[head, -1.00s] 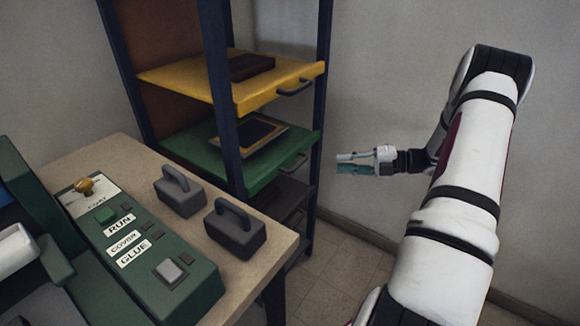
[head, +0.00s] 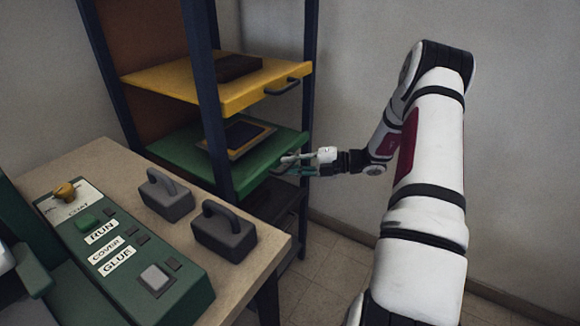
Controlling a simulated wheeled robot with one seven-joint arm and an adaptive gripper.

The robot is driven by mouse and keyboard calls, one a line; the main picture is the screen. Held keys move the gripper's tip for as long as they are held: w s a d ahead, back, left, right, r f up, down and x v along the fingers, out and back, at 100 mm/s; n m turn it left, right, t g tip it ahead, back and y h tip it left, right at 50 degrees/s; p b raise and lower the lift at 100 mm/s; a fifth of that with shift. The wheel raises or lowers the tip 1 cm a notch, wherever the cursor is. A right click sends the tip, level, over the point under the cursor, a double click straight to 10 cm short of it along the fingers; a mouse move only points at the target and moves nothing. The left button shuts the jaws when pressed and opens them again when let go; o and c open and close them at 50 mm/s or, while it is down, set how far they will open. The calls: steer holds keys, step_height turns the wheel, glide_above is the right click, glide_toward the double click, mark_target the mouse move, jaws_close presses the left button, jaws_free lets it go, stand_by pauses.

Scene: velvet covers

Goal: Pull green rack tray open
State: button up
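The green rack tray (head: 180,148) sits in the middle of the dark-framed rack, below the yellow tray. A dark flat piece with a tan border (head: 237,137) lies on it. The green tray's handle is at its right front edge, largely hidden by my gripper. My gripper (head: 284,164) is at that handle, its fingers pointing left with a gap between them. The fingers appear to be around or just in front of the handle; I cannot tell whether they touch it.
The yellow tray (head: 170,76) above holds a dark block (head: 240,67) and has its own handle (head: 283,86). A dark tray lies below. A bench (head: 95,158) at left front carries two grey weights (head: 224,232) and a green control panel (head: 140,260). Floor (head: 335,262) right of the rack is clear.

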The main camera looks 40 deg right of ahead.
steer(key=shift+w+a, duration=0.1)
steer(key=shift+a, duration=0.05)
jaws_close()
steer(key=s+d+p, duration=0.3)
steer(key=s+d, duration=0.2)
steer(key=s, duration=0.8)
steer(key=s+d+p, duration=0.4)
steer(key=s, duration=1)
steer(key=shift+d, duration=0.4)
jaws_free()
steer(key=shift+w, duration=0.1)
